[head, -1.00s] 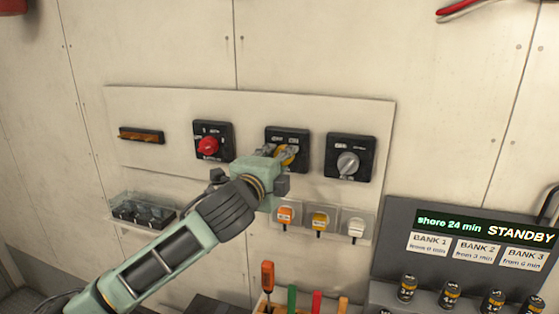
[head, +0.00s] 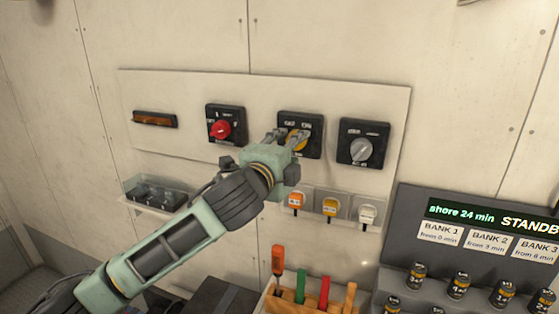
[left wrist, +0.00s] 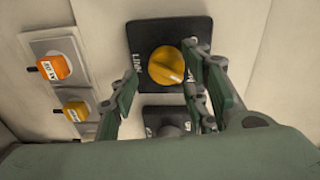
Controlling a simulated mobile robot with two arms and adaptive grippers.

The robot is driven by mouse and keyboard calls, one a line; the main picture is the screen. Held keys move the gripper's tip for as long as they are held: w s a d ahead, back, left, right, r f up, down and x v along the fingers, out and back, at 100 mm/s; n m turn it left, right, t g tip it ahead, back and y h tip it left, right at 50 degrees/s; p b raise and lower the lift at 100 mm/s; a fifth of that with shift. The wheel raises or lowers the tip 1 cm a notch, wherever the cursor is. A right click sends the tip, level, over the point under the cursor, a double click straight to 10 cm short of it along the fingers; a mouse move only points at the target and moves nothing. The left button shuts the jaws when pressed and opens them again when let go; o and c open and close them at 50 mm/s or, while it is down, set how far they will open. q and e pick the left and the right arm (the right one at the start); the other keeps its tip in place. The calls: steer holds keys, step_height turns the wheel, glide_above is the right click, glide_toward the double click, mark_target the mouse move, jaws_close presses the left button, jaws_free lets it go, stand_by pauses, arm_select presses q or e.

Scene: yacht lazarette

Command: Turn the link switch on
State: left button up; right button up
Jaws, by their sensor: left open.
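The link switch is a yellow round knob (left wrist: 166,66) on a black square plate with a LINK label, seen in the left wrist view. In the head view its yellow knob (head: 298,141) shows partly behind my gripper, on the cream wall panel. My left gripper (head: 285,134) is right in front of it. In the left wrist view the left gripper (left wrist: 160,64) is open, with one finger on each side of the knob. The right finger is close to the knob; I cannot tell if it touches. My right gripper is not in view.
A red rotary switch (head: 221,130) is to the left and a grey rotary switch (head: 362,150) to the right. Orange, yellow and white plugs (head: 330,206) sit below. A clear-covered box (head: 156,194) is lower left. A bank display (head: 490,216) and tool rack (head: 312,300) are lower.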

arm_select(q)
steer(key=v, duration=1)
steer(key=shift+s+a, duration=0.15)
steer(key=shift+s, duration=0.1)
steer(key=shift+f, duration=0.15)
